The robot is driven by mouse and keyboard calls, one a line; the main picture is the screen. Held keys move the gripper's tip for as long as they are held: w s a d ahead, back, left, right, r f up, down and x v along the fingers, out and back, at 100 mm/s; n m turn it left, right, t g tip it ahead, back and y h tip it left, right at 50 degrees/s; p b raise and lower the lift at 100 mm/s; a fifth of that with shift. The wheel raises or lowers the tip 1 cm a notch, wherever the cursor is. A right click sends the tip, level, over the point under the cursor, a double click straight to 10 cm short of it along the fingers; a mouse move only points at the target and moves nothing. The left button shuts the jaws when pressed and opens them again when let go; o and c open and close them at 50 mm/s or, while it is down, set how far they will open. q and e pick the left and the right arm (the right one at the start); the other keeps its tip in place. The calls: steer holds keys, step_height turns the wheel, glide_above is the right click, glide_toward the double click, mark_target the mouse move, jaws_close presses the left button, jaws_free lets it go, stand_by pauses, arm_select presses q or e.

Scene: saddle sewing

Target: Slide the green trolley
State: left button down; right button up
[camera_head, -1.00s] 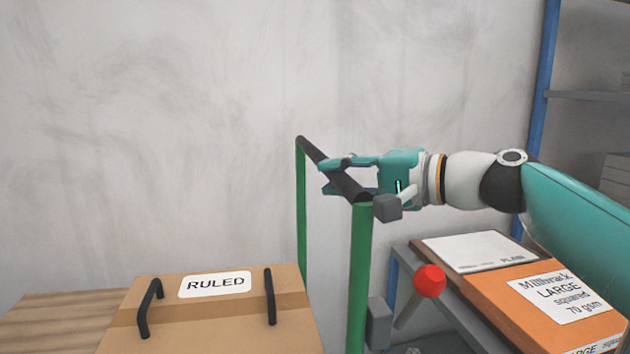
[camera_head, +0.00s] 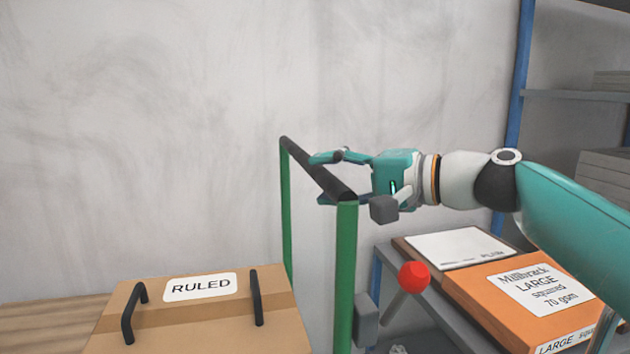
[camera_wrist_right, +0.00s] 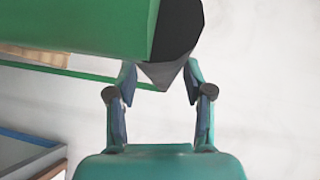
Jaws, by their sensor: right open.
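The green trolley's frame (camera_head: 346,270) stands in the middle of the head view, with two green uprights joined by a black handle bar (camera_head: 303,163) along the top. My right gripper (camera_head: 320,178) is open, with one finger above the bar and one below it near its middle. In the right wrist view the bar's dark end (camera_wrist_right: 172,72) lies ahead of and between the spread fingers of my right gripper (camera_wrist_right: 158,85). Whether the fingers touch the bar cannot be told. The trolley's base is out of view. My left gripper is not in view.
A cardboard box labelled RULED (camera_head: 200,312) with black handles sits left of the trolley by a wooden surface (camera_head: 45,318). A red-knobbed lever (camera_head: 413,277) stands right of the upright. Orange paper packs (camera_head: 505,300) lie on a bench at the right, with grey shelving behind.

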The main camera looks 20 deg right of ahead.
steer(key=v, duration=1)
steer(key=shift+s+d, duration=0.2)
steer(key=shift+s, duration=0.05)
